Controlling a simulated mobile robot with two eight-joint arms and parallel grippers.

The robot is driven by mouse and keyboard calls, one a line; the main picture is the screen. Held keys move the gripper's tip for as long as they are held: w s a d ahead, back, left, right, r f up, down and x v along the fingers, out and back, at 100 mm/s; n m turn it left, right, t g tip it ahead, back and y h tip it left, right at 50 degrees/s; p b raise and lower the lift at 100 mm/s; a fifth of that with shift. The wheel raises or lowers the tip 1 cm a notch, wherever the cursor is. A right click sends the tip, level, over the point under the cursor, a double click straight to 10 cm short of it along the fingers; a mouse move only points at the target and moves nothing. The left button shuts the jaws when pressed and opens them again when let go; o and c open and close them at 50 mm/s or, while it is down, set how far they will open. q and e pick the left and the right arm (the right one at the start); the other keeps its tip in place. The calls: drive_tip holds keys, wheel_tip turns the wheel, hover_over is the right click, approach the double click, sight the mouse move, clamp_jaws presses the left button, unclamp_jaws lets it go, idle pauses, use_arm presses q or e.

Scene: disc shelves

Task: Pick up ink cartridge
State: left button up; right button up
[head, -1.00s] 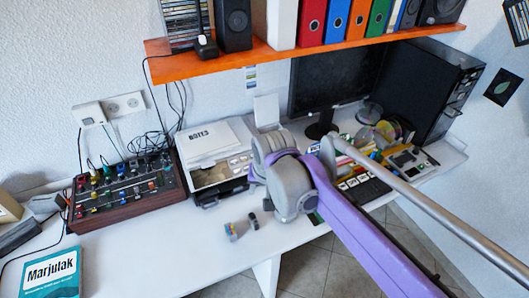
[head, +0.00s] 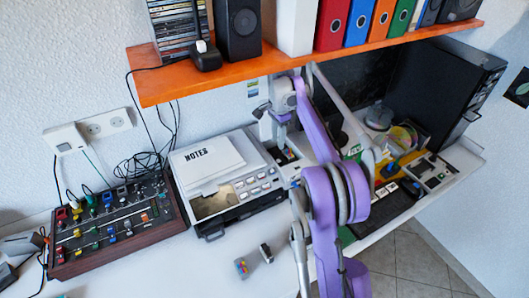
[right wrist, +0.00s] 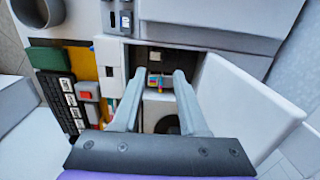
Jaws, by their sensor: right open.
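A small ink cartridge with a multicoloured label (right wrist: 156,81) sits in the printer's open bay in the right wrist view. My right gripper (right wrist: 158,74) is open above the bay, its fingers on either side of the cartridge in the picture; contact cannot be told. In the head view my right gripper (head: 280,132) points down at the right part of the printer (head: 212,228). A second multicoloured cartridge (head: 241,268) and a dark one (head: 266,253) lie on the white desk in front of the printer. My left gripper is not in view.
The printer's raised white lid (right wrist: 250,95) stands beside my gripper. An orange shelf (head: 210,80) with binders overhangs the back. A mixer (head: 110,227) is at left; a keyboard (head: 385,212) and black computer tower (head: 440,90) are at right.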

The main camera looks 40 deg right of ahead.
sight(277, 154)
drive_tip(key=shift+w+d, duration=0.1)
drive_tip(key=shift+w, duration=0.1)
drive_tip(key=shift+s+f, duration=0.25)
drive_tip(key=shift+f, duration=0.85)
drive_tip(key=f, duration=0.5)
drive_tip(key=shift+w, duration=0.3)
clamp_jaws()
